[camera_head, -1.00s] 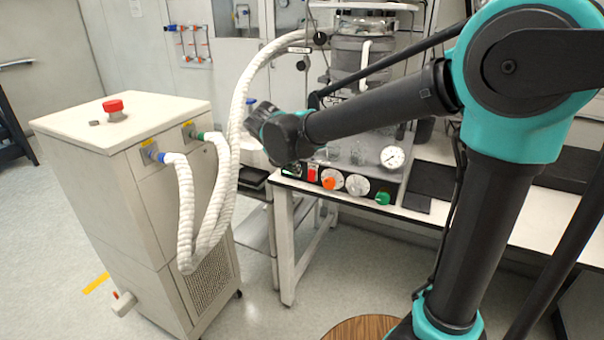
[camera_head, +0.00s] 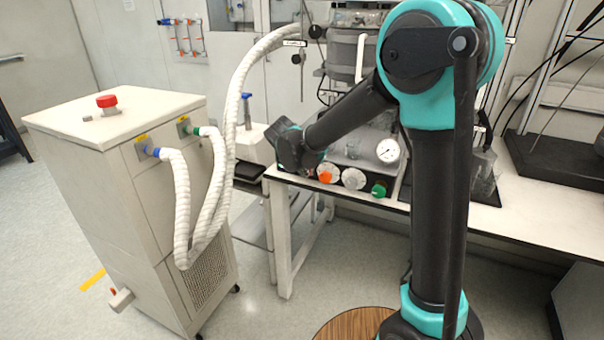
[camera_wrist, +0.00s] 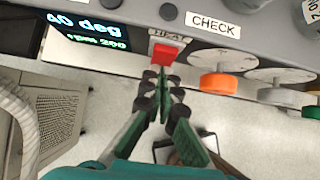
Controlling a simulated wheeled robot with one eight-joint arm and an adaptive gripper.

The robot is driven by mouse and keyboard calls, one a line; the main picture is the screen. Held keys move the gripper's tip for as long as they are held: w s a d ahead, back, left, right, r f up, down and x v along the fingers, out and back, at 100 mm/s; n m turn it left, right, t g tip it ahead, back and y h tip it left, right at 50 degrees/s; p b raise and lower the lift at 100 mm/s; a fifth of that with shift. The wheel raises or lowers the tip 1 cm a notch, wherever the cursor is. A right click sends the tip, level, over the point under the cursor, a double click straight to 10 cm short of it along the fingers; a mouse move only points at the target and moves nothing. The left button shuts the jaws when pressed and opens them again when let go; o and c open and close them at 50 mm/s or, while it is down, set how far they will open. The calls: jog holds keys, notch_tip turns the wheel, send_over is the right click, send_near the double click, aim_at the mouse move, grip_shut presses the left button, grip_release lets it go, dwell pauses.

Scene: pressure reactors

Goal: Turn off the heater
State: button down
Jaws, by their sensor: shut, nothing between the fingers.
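In the wrist view the heater's red switch (camera_wrist: 166,55) sits under a small label that seems to read HEAT. To its left a display (camera_wrist: 88,28) reads 40 deg and rpm 200. My gripper (camera_wrist: 162,76) is shut and empty, its fingertips just below the red switch in the picture. I cannot tell whether they touch it. In the head view my arm's end hides the switch and the display. The control panel (camera_head: 340,178) there shows an orange knob (camera_head: 325,177) and a green knob (camera_head: 379,190). The orange knob also shows in the wrist view (camera_wrist: 217,84).
A white cabinet (camera_head: 125,160) with a red button (camera_head: 106,101) and thick white hoses (camera_head: 190,200) stands at the left. A pressure gauge (camera_head: 388,151) is above the panel. A CHECK label (camera_wrist: 213,24) is right of the switch. The bench (camera_head: 420,215) extends right.

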jog(key=shift+w+f+t, duration=0.1)
jog(key=shift+w+t, duration=0.1)
jog(key=shift+t, duration=0.2)
dwell(0.3)
jog(key=shift+d+r, duration=0.1)
jog(key=shift+r, duration=0.7)
jog(key=shift+s, duration=0.1)
